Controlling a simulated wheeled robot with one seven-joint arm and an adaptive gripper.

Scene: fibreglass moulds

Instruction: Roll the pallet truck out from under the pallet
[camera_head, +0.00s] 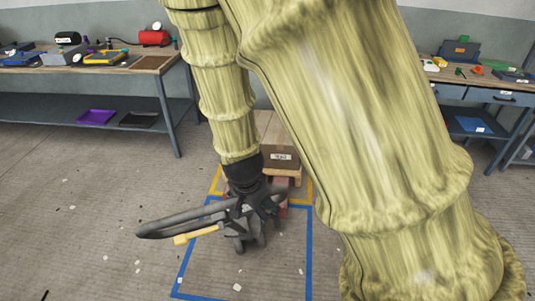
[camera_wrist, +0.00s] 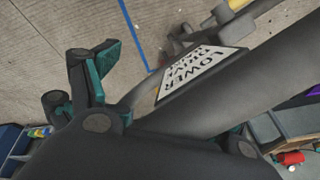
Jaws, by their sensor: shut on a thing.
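The pallet truck stands on the floor in the head view, its dark grey loop handle (camera_head: 165,228) tilted over to the left with a yellow lever (camera_head: 195,235) beside it. My gripper (camera_head: 256,205) is shut on the handle, near the truck's head end. In the wrist view my gripper's teal-padded fingers (camera_wrist: 165,105) sit either side of the dark handle bar (camera_wrist: 255,85), which bears a white label (camera_wrist: 198,72) reading "LOWER" and "DRIVE". Behind, red truck parts (camera_head: 283,210) show at the wooden pallet (camera_head: 296,177), which carries a brown box (camera_head: 278,156). My arm hides the pallet's right side.
Blue tape (camera_head: 177,277) marks a floor area around the truck, and yellow tape (camera_head: 216,180) marks one around the pallet. Workbenches stand at the left (camera_head: 150,75) and right (camera_head: 500,97). Small pale scraps litter the floor. The floor at left and front is open.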

